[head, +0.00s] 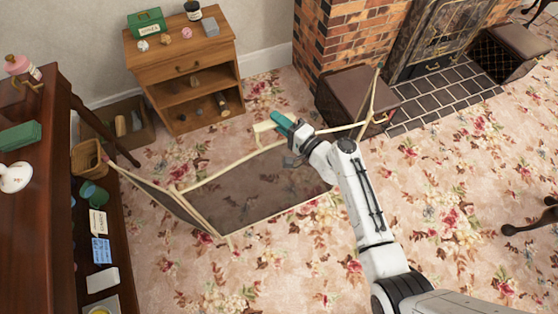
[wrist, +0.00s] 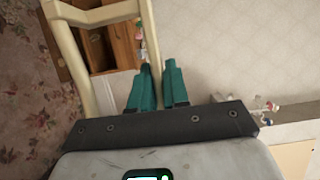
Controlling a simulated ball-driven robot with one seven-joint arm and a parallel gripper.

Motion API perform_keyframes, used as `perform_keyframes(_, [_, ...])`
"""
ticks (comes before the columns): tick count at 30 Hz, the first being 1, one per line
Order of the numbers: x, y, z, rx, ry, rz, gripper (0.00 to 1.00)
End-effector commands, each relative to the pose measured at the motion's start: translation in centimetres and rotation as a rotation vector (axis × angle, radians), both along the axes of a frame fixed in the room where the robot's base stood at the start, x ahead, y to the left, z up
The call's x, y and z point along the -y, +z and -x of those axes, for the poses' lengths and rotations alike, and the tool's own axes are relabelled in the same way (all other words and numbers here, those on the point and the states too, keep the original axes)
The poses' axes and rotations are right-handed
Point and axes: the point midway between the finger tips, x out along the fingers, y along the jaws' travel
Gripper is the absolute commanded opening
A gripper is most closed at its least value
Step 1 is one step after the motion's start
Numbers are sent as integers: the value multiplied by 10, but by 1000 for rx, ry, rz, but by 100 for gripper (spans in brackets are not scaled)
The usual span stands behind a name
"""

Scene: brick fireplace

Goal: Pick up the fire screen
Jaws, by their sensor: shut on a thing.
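The fire screen (head: 250,190) has dark see-through mesh panels in a thin cream frame. It stands over the carpet in the middle of the head view, with its side panels angled at the left and right. A pale handle loop rises from its top edge. My gripper (head: 278,120) has teal fingers and is at this top edge, beside the handle, shut on the frame. In the wrist view the teal fingers (wrist: 155,88) are close together, and the cream frame (wrist: 95,18) shows beside and behind them.
A wooden cabinet (head: 185,85) with small items stands behind. A dark brown box (head: 345,92) sits by the brick fireplace (head: 345,40), close to the screen's right panel. A dark shelf unit (head: 35,200) is at left. Flowered carpet (head: 440,200) is free at right.

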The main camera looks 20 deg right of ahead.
Motion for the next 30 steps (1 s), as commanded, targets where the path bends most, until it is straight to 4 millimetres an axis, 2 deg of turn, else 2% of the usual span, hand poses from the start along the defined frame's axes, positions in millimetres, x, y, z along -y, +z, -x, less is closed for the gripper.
perform_keyframes(8, [0,18,-2,9,1,1,0])
perform_keyframes(13, [0,38,-2,11,0,1,0])
perform_keyframes(17, [0,49,10,9,0,0,0])
perform_keyframes(23, [-1,77,33,10,0,0,0])
perform_keyframes(27, [-1,100,54,10,-1,1,0])
perform_keyframes(30, [-1,105,75,8,-1,0,0])
